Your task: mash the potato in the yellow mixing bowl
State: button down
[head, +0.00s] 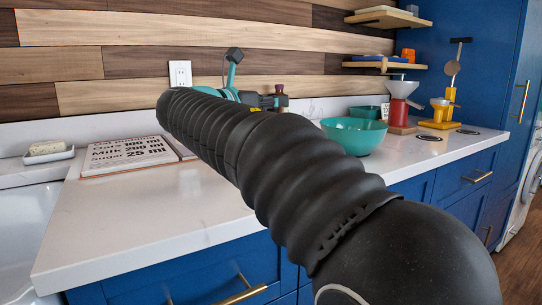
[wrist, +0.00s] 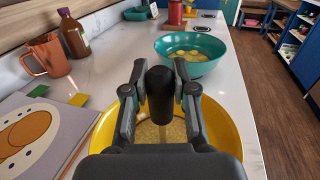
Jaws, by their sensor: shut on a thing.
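In the wrist view my gripper (wrist: 159,78) is shut on the upright black handle of a masher (wrist: 160,98). Its thin pale shaft goes down into the yellow mixing bowl (wrist: 225,125) below. Pale yellowish potato (wrist: 148,131) shows in the bowl around the shaft. The masher's lower end is hidden by the gripper, so I cannot tell how deep it sits. In the head view my arm hides the yellow bowl and most of the gripper.
A teal bowl (wrist: 190,47) with several yellowish pieces stands just beyond the yellow bowl; it also shows in the head view (head: 354,136). A brown bottle (wrist: 74,38), an orange-brown jug (wrist: 46,57) and a picture board (wrist: 35,130) are on the left. A red grinder (head: 402,104) stands farther along.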

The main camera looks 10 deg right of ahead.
jog(key=shift+f, duration=0.65)
dwell(1.7)
jog(key=shift+r, duration=0.1)
jog(key=shift+r+p, duration=0.7)
jog(key=shift+r, duration=1.55)
jog(key=shift+r, duration=3.45)
